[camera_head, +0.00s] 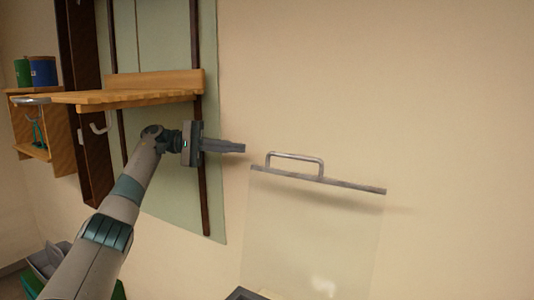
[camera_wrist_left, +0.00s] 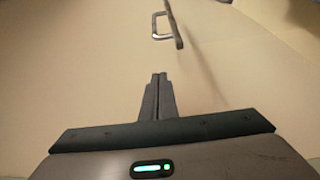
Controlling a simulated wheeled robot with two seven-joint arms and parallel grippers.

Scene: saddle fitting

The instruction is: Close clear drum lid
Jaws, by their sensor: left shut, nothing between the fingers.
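The clear lid (camera_head: 315,235) is a see-through panel standing raised against the beige wall in the head view. A grey bar runs along its top edge, with a metal handle (camera_head: 295,158) on it. My left gripper (camera_head: 243,149) is shut and empty, a little to the left of the handle and apart from it. In the left wrist view its shut fingers (camera_wrist_left: 159,78) point toward the handle (camera_wrist_left: 158,25), which is ahead near the top.
A wooden shelf (camera_head: 150,97) sticks out above and left of my left gripper, on a pale green panel (camera_head: 165,200) with dark uprights. A small shelf with green and blue cans (camera_head: 42,72) is at far left. The wall right of the lid is clear.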

